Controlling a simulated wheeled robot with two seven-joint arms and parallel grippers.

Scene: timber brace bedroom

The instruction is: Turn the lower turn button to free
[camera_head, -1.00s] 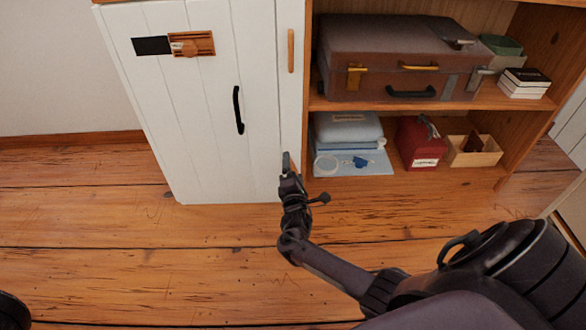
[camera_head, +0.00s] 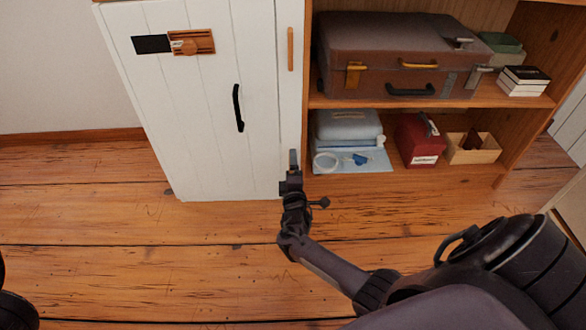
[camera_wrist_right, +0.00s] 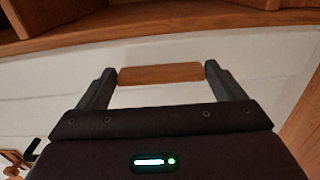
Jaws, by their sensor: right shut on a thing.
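The lower turn button (camera_wrist_right: 160,74) is a short wooden bar on the white front, seen in the right wrist view. It lies lengthwise between the two fingers of my right gripper (camera_wrist_right: 160,82), which is shut on its ends. In the head view my right gripper (camera_head: 294,160) is low at the cabinet's right edge and hides this button. The upper turn button (camera_head: 291,49) stands upright on the narrow white strip beside the door. The white plank door (camera_head: 205,110) appears closed. My left gripper is not in view.
The door has a black handle (camera_head: 238,108) and a wooden latch (camera_head: 204,41) beside a black plate (camera_head: 151,44). Open shelves to the right hold a suitcase (camera_head: 390,60), a red box (camera_head: 420,140) and a small wooden tray (camera_head: 472,154). The floor in front is clear.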

